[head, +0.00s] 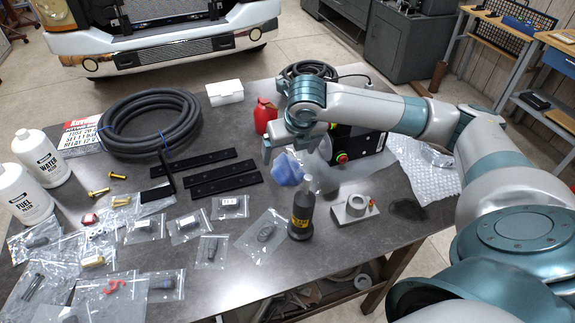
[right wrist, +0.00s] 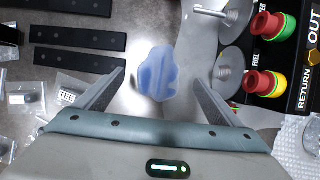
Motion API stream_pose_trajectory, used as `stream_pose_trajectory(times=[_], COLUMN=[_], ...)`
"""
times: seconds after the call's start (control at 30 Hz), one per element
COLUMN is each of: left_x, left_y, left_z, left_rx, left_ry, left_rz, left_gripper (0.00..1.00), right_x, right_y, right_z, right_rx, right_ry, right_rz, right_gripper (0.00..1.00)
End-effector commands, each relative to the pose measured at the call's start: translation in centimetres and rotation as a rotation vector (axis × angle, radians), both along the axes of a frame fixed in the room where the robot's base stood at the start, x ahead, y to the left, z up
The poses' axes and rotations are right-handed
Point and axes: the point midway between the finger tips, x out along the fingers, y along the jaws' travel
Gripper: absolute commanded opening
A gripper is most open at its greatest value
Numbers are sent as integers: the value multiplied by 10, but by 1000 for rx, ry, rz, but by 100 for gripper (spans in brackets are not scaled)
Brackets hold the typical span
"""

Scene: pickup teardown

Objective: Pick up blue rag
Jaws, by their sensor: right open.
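The blue rag (head: 288,169) lies crumpled in the middle of the grey table, behind a dark bottle. It also shows in the right wrist view (right wrist: 157,74), a little beyond my fingertips and between their lines. My right gripper (head: 286,150) reaches in from the right and is above the rag in the head view. In the right wrist view my right gripper (right wrist: 158,82) has its two fingers wide apart with nothing between them. My left gripper is not in view.
A dark bottle (head: 301,215) stands just in front of the rag. A black control box (head: 355,146) with coloured buttons is to its right, a red container (head: 264,115) behind it. Black flat bars (head: 225,183) and bagged parts lie to the left. A metal fixture (head: 355,207) sits at right.

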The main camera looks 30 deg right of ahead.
Motion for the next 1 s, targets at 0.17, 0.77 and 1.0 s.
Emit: stream_pose_trajectory(times=[0.17, 0.77, 1.0], left_x=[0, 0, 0], left_y=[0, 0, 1], left_z=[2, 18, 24], left_rx=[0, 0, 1], left_ry=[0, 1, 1], left_rz=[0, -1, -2], left_gripper=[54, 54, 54], right_x=[3, 9, 19], right_y=[-1, -4, -7], right_z=[-9, -30, -55], right_rx=[-1, 0, -1], right_ry=[0, 4, 1], right_rz=[1, 0, 1], right_gripper=[89, 89, 89])
